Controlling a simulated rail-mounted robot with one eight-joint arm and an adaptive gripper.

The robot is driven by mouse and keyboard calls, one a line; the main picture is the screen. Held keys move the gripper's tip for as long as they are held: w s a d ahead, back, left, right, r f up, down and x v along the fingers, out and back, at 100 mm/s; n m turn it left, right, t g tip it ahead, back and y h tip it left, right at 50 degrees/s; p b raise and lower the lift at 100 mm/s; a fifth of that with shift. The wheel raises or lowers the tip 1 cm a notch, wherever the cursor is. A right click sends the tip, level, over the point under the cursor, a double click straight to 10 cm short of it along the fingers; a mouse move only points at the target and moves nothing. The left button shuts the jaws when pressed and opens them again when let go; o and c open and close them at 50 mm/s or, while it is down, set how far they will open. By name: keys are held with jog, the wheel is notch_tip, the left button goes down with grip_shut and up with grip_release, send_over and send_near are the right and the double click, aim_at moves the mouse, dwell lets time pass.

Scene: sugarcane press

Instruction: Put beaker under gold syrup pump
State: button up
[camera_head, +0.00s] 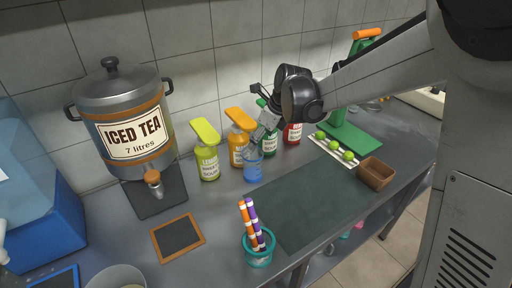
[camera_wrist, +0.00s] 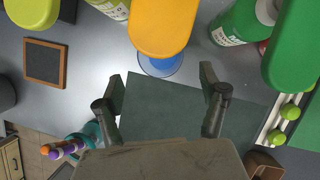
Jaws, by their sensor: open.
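The gold syrup pump (camera_head: 239,150) is an orange bottle with an orange pump head, standing in the row of bottles by the wall. Its pump head (camera_wrist: 162,25) is large at the top of the wrist view. The clear blue beaker (camera_head: 253,166) stands upright on the counter at the front right of the gold bottle. In the wrist view the beaker (camera_wrist: 165,66) is partly hidden by the orange pump head. My gripper (camera_head: 263,135) is above the beaker, beside the pump head. Its fingers (camera_wrist: 160,92) are apart with nothing held between them.
A yellow-green pump bottle (camera_head: 207,160) is left of the gold one; green (camera_head: 270,143) and red (camera_head: 292,133) bottles are to the right. A dark green mat (camera_head: 310,203) lies in front, mostly bare. A teal pen cup (camera_head: 259,250) stands near the front edge. An iced tea dispenser (camera_head: 125,125) is left.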

jog(key=s+d+r+n+t+h, duration=0.1)
jog(key=s+d+r+n, duration=0.45)
jog(key=s, duration=0.25)
jog(key=s+d+r+n+t+h, duration=0.1)
jog(key=s+d+r+n, duration=0.4)
jog(key=s+n, duration=0.15)
jog(key=s+d+f+n+t, duration=0.1)
jog(key=s+d+n, duration=0.2)
jog(key=s+n, duration=0.3)
jog(key=s+d+n+t+h, duration=0.1)
jog(key=s+d+n, duration=0.2)
jog(key=s+n, duration=0.4)
jog(key=s, duration=0.2)
jog(key=shift+s+d+f+t+h, duration=0.3)
jog(key=shift+s+d+f, duration=0.05)
jog(key=shift+s, duration=0.05)
